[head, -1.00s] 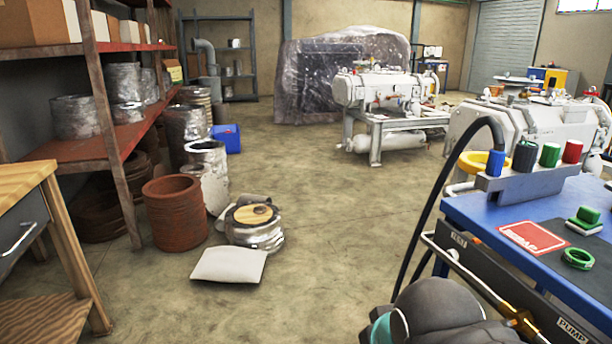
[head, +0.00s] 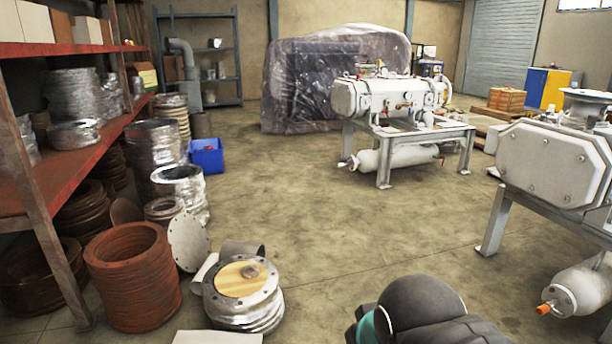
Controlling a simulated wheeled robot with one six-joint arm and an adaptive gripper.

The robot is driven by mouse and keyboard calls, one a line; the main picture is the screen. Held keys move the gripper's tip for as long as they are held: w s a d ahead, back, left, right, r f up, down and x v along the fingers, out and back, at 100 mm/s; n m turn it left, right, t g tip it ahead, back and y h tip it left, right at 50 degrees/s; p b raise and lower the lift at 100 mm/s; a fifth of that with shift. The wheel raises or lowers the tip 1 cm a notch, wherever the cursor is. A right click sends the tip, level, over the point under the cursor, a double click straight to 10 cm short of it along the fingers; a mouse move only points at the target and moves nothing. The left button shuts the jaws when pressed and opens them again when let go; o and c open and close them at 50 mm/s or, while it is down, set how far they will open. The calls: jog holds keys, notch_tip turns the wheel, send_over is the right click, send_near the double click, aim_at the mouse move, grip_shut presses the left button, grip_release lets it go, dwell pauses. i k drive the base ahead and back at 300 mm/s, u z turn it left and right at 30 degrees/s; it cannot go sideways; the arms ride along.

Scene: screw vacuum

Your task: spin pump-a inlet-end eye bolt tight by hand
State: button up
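A white pump (head: 372,98) stands on a grey metal frame at the back middle in the head view. A second, nearer white pump (head: 548,165) is cut off by the right edge. I see no label that tells which one is pump-a. No eye bolt can be made out on either pump at this size. A dark rounded part of my own arm shows at the bottom, right of the middle. My gripper is not in view, so its state and anything in it are hidden.
Rusty rings (head: 132,275) and a flanged metal part (head: 243,292) stand on the floor at left, beside a red-shelved rack (head: 75,155). A blue bin (head: 207,156) is behind them. A plastic-wrapped bulk (head: 325,85) stands at the back. The middle floor (head: 320,215) is clear.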

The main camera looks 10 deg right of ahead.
aim_at(560, 116)
jog(key=i, duration=1)
jog(key=z, duration=2.45)
jog(key=i, duration=2.3)
jog(key=z, duration=0.15)
